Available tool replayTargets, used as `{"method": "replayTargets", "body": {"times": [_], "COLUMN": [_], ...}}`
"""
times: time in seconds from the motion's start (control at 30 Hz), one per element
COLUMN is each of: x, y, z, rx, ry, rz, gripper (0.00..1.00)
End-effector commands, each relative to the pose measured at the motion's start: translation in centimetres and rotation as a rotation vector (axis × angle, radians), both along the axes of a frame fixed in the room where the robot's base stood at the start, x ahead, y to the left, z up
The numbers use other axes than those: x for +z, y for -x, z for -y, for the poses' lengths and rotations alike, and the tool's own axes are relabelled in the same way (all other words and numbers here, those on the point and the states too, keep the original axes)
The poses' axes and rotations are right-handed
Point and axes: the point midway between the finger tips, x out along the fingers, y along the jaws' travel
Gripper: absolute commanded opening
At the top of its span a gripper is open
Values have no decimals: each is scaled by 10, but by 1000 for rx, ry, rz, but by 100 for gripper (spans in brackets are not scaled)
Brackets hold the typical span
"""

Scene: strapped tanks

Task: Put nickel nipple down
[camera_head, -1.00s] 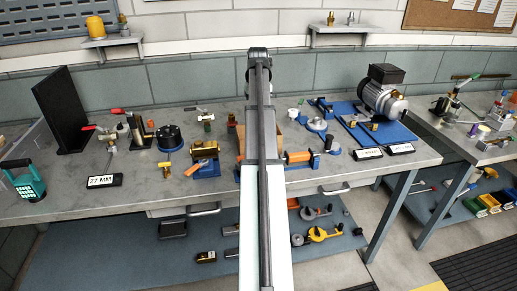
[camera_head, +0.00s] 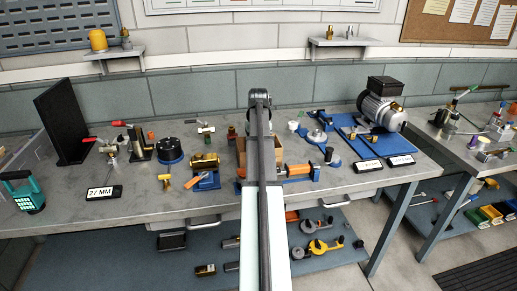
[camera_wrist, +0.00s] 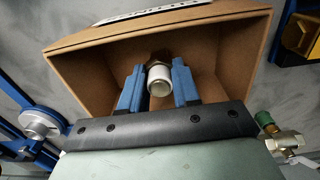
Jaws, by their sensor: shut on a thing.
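My gripper (camera_wrist: 158,88) has blue fingers and is shut on the nickel nipple (camera_wrist: 159,80), a short, pale cylinder with a darker collar behind its near end. In the wrist view the nipple is between the fingers, in front of the open mouth of a brown cardboard box (camera_wrist: 232,52). I cannot tell how far it is inside or whether it touches the box. No other thing shows inside the part of the box in view. In the head view the box (camera_head: 281,154) stands on the bench, partly behind my arm, which hides the gripper and nipple.
A valve fitting with a green cap (camera_wrist: 284,137) stands right of the box in the wrist view, and a round blue-and-grey fixture (camera_wrist: 40,123) left. On the grey bench (camera_head: 130,212), an orange-and-blue fixture (camera_head: 297,170) sits in front of the box. A motor (camera_head: 381,104) stands right.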

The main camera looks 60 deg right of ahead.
Motion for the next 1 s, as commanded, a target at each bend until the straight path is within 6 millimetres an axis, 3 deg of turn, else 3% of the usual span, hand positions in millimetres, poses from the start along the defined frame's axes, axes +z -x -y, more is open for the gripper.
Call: {"method": "replayTargets", "body": {"times": [0.1,0.5,0.53,0.77,1.0], "x": [-10,-14,-13,-13,-13], "y": [0,0,0,0,0], "z": [0,0,0,0,0], "rx": [0,0,0,0,0], "ry": [0,0,0,0,0], "rz": [0,0,0,0,0], "gripper": [0,0,34,56,57]}}
